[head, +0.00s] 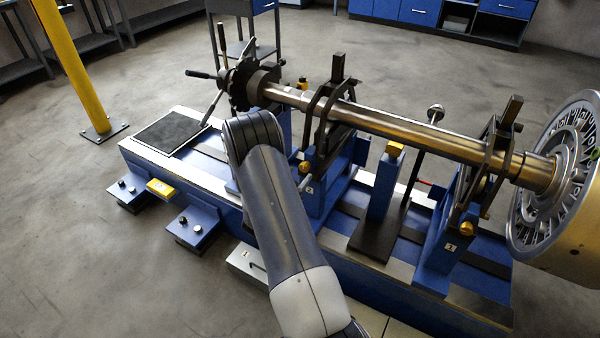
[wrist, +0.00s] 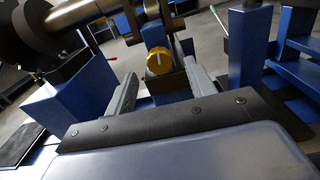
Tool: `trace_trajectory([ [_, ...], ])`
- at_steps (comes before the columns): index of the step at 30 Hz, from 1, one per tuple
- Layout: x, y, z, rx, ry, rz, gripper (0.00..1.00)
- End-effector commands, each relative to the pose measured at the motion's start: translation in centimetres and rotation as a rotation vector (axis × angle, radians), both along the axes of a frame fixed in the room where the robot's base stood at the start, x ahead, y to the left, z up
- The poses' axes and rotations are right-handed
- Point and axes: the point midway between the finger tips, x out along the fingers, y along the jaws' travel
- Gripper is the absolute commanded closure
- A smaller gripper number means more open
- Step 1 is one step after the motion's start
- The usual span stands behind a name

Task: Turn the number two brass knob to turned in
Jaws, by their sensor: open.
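The number two brass knob (head: 305,167) sits on a blue support beside the shaft, above a small plate marked 2 (head: 309,188). In the wrist view a round yellow-brass knob (wrist: 158,62) with a pale mark on its face is near the middle; no number plate is readable there. My gripper (wrist: 160,76) is open, its two grey fingers to the left and right of the knob's line. The knob lies beyond the fingertips, and no contact shows. In the head view my arm hides the gripper. Another brass knob (head: 467,228) is on the right support.
The long steel shaft (head: 410,125) runs above the supports to a large bladed rotor (head: 560,180) at right. A blue post (head: 385,190) stands between the supports. In the wrist view, a blue column (wrist: 250,45) stands right of the fingers and a blue block (wrist: 75,90) left.

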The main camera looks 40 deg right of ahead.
Motion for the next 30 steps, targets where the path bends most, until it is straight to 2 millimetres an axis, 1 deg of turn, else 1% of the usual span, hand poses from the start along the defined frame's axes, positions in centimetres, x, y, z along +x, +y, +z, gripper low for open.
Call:
trace_trajectory([
  [1, 0.2, -0.7, 0.0, -0.001, -0.001, -0.002, 0.48],
  [3, 0.6, -1.5, 0.0, 0.001, -0.002, -0.002, 0.48],
  [6, 0.8, -2.1, -0.1, 0.001, 0.0, -0.001, 0.48],
  [16, 1.0, -2.4, 0.0, 0.001, 0.0, 0.001, 0.48],
  [30, 1.0, -2.4, 0.0, 0.001, 0.0, 0.0, 0.86],
])
